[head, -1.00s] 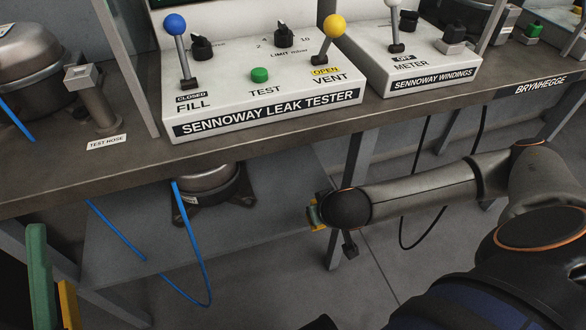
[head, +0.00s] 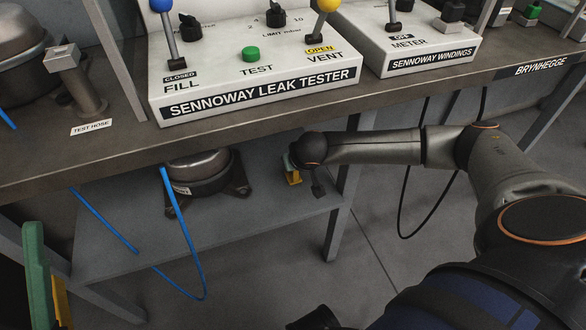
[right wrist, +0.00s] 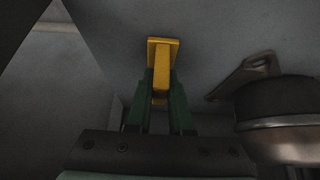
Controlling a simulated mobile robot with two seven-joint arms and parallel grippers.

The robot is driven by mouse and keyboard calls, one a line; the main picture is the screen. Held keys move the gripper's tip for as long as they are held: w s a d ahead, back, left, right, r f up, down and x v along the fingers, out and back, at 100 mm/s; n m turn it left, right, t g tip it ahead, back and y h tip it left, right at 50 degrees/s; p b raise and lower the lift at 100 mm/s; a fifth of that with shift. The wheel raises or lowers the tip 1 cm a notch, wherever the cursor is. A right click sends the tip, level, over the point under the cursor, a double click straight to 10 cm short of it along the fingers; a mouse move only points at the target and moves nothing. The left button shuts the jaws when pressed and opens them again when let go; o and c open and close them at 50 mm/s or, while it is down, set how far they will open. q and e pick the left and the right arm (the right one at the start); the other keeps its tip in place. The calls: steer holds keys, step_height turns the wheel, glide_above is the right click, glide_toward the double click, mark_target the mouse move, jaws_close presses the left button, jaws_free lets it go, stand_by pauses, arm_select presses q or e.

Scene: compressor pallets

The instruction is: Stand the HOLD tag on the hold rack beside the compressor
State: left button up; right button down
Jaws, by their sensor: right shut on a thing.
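My right gripper (head: 291,172) reaches under the bench. Its green fingers (right wrist: 160,102) are shut on a yellow piece (right wrist: 163,60), seen in the right wrist view as a narrow bar with a wider plate at its far end. I take it for the HOLD tag, but no lettering shows. In the head view a little yellow (head: 293,179) shows below the wrist. The compressor (head: 202,183), dark with a metal dome, sits on the lower shelf left of the gripper. It also shows at right in the right wrist view (right wrist: 285,125). I cannot make out the hold rack. My left gripper is not recognisable.
The bench edge (head: 250,127) overhangs the lower shelf (head: 120,255). A bench leg (head: 342,215) stands right of the gripper. Blue hoses (head: 185,240) hang in front of the compressor. A green upright with yellow beside it (head: 38,280) is at lower left.

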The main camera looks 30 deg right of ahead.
steer(key=shift+f, duration=0.2)
steer(key=c, duration=0.8)
jaws_free()
steer(key=shift+r, duration=0.15)
